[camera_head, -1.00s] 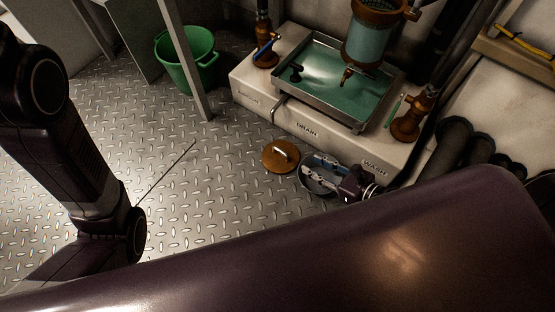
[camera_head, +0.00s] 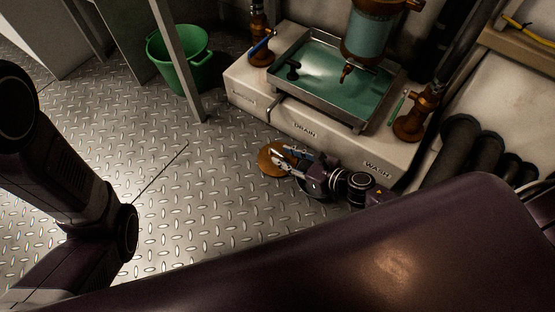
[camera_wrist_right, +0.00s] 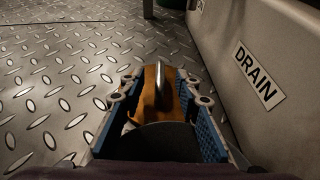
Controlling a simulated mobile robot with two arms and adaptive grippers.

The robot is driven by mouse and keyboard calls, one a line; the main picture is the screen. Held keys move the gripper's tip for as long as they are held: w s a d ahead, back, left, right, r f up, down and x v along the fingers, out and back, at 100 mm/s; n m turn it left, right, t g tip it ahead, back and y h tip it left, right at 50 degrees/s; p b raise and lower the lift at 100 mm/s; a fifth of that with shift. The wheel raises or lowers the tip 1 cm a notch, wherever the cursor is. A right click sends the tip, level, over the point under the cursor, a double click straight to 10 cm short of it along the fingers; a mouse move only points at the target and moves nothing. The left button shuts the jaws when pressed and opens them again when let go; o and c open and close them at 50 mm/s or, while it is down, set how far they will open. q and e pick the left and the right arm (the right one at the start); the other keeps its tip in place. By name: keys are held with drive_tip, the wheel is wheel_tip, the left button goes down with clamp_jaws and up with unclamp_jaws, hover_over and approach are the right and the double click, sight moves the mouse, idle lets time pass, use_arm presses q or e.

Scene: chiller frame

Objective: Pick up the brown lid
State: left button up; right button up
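The brown lid (camera_head: 266,161) lies on the metal floor in front of the sink base, partly hidden by my right gripper. In the right wrist view the lid (camera_wrist_right: 153,111) shows between the fingers, with its metal handle (camera_wrist_right: 160,78) standing up in the middle. My right gripper (camera_head: 278,157) is open over the lid; in the wrist view its blue-padded fingers stand apart on either side of the handle (camera_wrist_right: 160,100). I cannot tell whether they touch the lid. My left arm is at the left of the head view; its gripper is out of view.
The white sink base (camera_head: 340,143) with DRAIN and WASH labels stands close beside the lid. A basin of green liquid (camera_head: 325,85) sits on it. A green bucket (camera_head: 184,62) stands behind a grey post (camera_head: 180,60). The floor to the left is clear.

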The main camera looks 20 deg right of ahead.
drive_tip(key=shift+x, duration=1.05)
clamp_jaws()
